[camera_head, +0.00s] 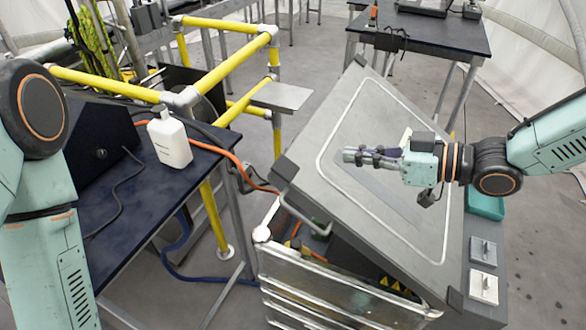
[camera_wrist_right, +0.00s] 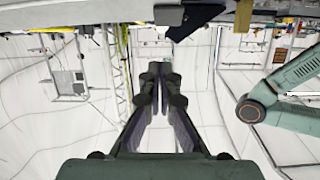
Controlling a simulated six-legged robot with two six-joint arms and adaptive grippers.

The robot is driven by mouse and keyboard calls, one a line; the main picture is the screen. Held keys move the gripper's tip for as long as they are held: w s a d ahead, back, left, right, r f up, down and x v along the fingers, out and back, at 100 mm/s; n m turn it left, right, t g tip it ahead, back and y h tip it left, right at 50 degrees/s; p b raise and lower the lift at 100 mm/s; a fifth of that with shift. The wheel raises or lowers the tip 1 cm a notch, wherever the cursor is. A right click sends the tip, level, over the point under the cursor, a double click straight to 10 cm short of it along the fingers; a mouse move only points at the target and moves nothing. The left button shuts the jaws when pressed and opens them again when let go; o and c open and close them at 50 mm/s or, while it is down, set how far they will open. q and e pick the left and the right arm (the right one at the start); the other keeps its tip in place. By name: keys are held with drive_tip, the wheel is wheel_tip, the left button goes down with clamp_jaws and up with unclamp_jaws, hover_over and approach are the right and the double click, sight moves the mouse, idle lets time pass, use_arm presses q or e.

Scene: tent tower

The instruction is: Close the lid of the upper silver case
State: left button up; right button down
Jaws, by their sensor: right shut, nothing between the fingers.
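The silver case (camera_head: 335,295) stands at the bottom centre of the head view. Its grey lid (camera_head: 330,205), with a pale rounded outline on top, is tilted and partly open. A dark gap with some contents shows between the lid's near edge and the case. My right gripper (camera_head: 350,156) comes in from the right and is over the lid, shut and empty; whether it touches the lid I cannot tell. Its closed fingers also show in the right wrist view (camera_wrist_right: 152,50). My left arm shows at the left edge of the head view, but its gripper is out of frame.
A dark blue table (camera_head: 95,240) with a white bottle (camera_head: 169,140) and a black box (camera_head: 95,150) is at the left. Yellow railing (camera_head: 225,70) stands behind it. Another dark table (camera_head: 430,30) is at the back.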

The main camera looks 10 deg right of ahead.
sight(281, 163)
drive_tip(key=shift+n, duration=0.4)
drive_tip(key=x, duration=0.3)
drive_tip(key=b+x, duration=0.1)
drive_tip(key=x, duration=0.3)
drive_tip(key=s+f+b+x, duration=0.1)
drive_tip(key=x, duration=0.3)
drive_tip(key=shift+w+a+f, duration=0.1)
drive_tip(key=shift+w+a, duration=0.05)
drive_tip(key=shift+a, duration=0.05)
drive_tip(key=shift+a+f, duration=0.15)
drive_tip(key=shift+f, duration=0.55)
use_arm(q)
drive_tip(key=shift+s+f, duration=0.2)
drive_tip(key=shift+f, duration=0.35)
drive_tip(key=shift+s+f, duration=0.15)
drive_tip(key=shift+f, duration=0.35)
use_arm(e)
drive_tip(key=shift+w+a+f, duration=0.25)
drive_tip(key=shift+a, duration=0.05)
